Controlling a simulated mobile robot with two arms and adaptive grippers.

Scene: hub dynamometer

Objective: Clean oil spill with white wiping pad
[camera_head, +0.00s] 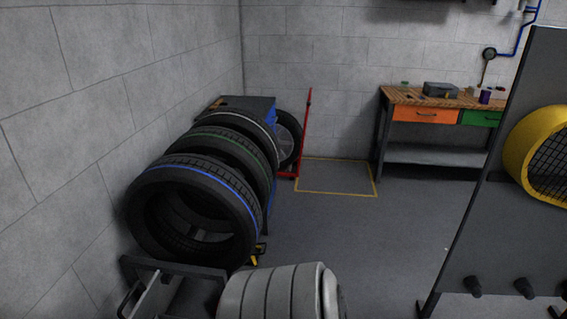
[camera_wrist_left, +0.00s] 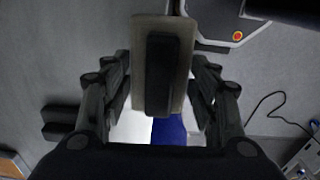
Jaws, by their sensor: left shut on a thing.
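In the left wrist view, my left gripper (camera_wrist_left: 160,88) is shut on the wiping pad (camera_wrist_left: 141,70). The pad is a pale beige-grey rectangle with a raised black grip (camera_wrist_left: 161,75) down its middle. It stands between the two fingers and reaches beyond their tips. The head view shows neither the pad nor my left gripper. My right gripper is in neither view. I cannot make out an oil spill on the floor in either view.
Large tyres (camera_head: 190,210) stand along the left wall, with a red hand truck (camera_head: 303,135) behind. A workbench (camera_head: 432,100) with orange and green drawers stands at the back. A dark panel (camera_head: 500,170) with a yellow ring guard (camera_head: 525,150) blocks the right. The middle floor (camera_head: 350,240) is clear.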

